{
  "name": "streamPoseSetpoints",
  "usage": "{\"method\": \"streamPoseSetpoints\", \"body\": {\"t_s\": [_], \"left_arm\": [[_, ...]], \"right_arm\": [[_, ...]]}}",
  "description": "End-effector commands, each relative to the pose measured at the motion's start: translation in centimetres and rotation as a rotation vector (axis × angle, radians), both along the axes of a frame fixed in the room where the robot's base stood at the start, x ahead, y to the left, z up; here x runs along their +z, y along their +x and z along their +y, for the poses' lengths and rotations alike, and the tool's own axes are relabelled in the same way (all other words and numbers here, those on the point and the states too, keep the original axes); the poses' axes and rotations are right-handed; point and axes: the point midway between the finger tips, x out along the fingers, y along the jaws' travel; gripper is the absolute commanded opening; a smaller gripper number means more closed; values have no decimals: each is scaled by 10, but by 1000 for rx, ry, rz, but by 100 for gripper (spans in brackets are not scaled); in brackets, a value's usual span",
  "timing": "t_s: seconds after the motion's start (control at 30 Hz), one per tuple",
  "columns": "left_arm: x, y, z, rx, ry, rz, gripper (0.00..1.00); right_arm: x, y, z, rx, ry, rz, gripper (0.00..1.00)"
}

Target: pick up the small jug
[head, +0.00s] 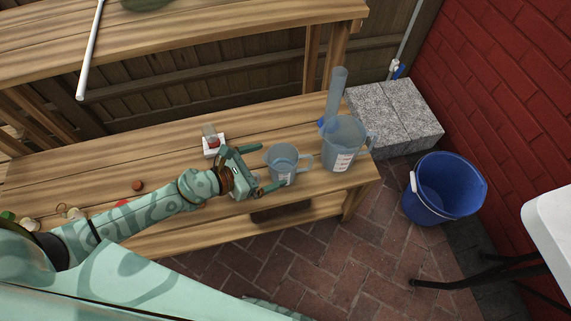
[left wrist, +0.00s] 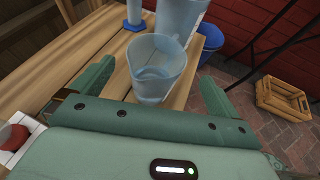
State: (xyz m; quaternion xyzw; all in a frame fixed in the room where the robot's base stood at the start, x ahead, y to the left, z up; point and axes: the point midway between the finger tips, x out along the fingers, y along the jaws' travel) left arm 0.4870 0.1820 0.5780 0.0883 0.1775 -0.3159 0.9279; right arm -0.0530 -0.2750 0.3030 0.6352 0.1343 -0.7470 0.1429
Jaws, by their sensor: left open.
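The small jug (head: 284,162) is a clear, bluish jug with a white label, standing upright near the front edge of the wooden bench. A larger jug (head: 345,143) stands just to its right. My left gripper (head: 266,169) is open, its fingers pointing at the small jug from the left. In the left wrist view the small jug (left wrist: 156,68) stands ahead, between the lines of the two open fingers (left wrist: 155,85). The fingers look apart from it, and nothing is held. My right gripper does not show in either view.
A tall cylinder (head: 335,93) stands behind the larger jug. A small glass on a white base (head: 213,146) stands behind my gripper. A blue bucket (head: 441,188) is on the brick floor. A wooden crate (left wrist: 283,101) shows in the left wrist view.

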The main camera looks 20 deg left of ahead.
Motion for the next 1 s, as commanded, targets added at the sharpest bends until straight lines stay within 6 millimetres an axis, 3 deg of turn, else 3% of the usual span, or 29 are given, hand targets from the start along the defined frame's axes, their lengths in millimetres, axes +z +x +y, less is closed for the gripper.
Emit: {"method": "streamPoseSetpoints", "body": {"t_s": [0.17,0.4,0.7,0.73,0.97,1.0], "left_arm": [[-4,12,-7,-1,1,-2,100],[-14,44,-27,-1,-2,0,100],[-16,50,-32,-1,0,0,100],[-16,50,-32,-1,0,0,97],[-16,50,-32,-1,0,0,33],[-16,50,-32,-1,-1,-1,33]], "right_arm": [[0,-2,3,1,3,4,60],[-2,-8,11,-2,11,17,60],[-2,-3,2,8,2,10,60],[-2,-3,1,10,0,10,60],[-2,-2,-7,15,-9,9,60],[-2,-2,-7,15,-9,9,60]]}}
